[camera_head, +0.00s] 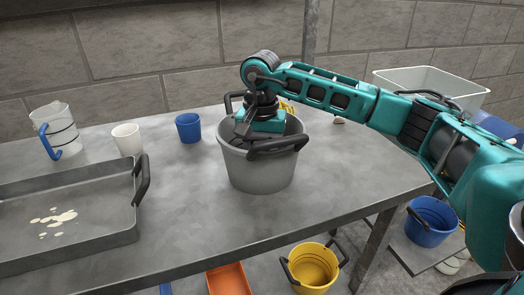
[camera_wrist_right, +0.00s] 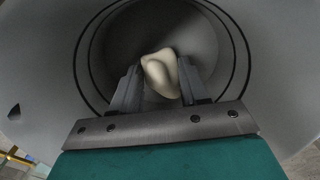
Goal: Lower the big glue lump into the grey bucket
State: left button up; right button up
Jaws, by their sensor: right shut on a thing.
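The grey bucket (camera_head: 262,170) stands on the grey metal table, with black handles on its rim. My right gripper reaches down into it from above in the head view, and its fingertips are hidden there by the bucket wall. In the right wrist view my right gripper (camera_wrist_right: 160,82) is shut on the cream-coloured glue lump (camera_wrist_right: 159,73), which sits between the two fingers. The bucket's round inside (camera_wrist_right: 205,35) surrounds the lump and fingers. I cannot tell whether the lump touches the bottom. My left gripper is not in view.
A shallow grey tray (camera_head: 120,235) with pale glue spots lies at the left of the table (camera_head: 190,215). A clear jug (camera_head: 58,128), a white cup (camera_head: 127,139) and a blue cup (camera_head: 188,127) stand behind. A yellow bucket (camera_head: 314,267) and a blue bucket (camera_head: 430,222) are below table height.

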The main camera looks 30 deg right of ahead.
jog(key=shift+f+b, duration=0.3)
jog(key=shift+f, duration=0.2)
dwell(0.6)
jog(key=o, duration=1.2)
jog(key=shift+c, duration=0.2)
notch_tip(320, 180, up, 13)
jog(key=p, duration=0.2)
jog(key=shift+p, duration=0.3)
